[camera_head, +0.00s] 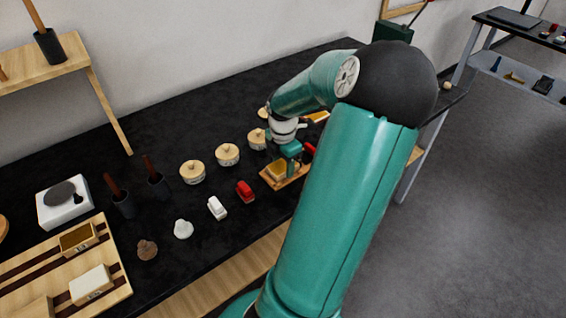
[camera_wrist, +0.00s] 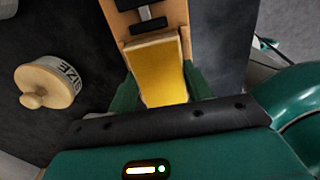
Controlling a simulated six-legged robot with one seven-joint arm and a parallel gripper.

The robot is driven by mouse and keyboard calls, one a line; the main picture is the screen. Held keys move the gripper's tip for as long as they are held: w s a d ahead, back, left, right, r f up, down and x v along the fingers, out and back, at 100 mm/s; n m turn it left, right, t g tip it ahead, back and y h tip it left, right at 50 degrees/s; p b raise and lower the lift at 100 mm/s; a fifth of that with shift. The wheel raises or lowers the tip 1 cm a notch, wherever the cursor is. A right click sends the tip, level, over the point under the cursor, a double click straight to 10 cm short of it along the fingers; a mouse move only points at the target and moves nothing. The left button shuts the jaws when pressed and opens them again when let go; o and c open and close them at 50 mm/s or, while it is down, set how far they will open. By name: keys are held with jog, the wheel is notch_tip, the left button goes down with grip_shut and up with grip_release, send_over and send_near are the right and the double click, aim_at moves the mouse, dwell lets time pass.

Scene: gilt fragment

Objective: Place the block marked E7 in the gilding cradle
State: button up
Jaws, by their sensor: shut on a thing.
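My gripper (camera_wrist: 161,90) is shut on a gold-topped block (camera_wrist: 162,76), with a green finger on each side of it. No E7 mark is readable on the block. The block is at a light wooden holder (camera_wrist: 117,20), likely the gilding cradle, with black fittings at its far end. I cannot tell whether the block rests fully on the wood. In the head view my gripper (camera_head: 291,152) is low over this holder (camera_head: 288,184), and the gold block (camera_head: 279,168) shows just under it, partly hidden by my arm.
A lidded pot marked SIZE (camera_wrist: 44,86) stands left of the holder. Several lidded pots (camera_head: 192,173) line the bench. A red item (camera_head: 245,191) and a white item (camera_head: 217,208) lie nearby. A wooden board (camera_head: 116,288) at left bears more blocks, including a white-topped one (camera_head: 91,280).

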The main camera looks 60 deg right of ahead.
aim_at(283, 165)
jog(key=shift+f, duration=0.15)
jog(key=o, duration=1.1)
notch_tip(283, 165, up, 12)
jog(key=shift+r, duration=0.2)
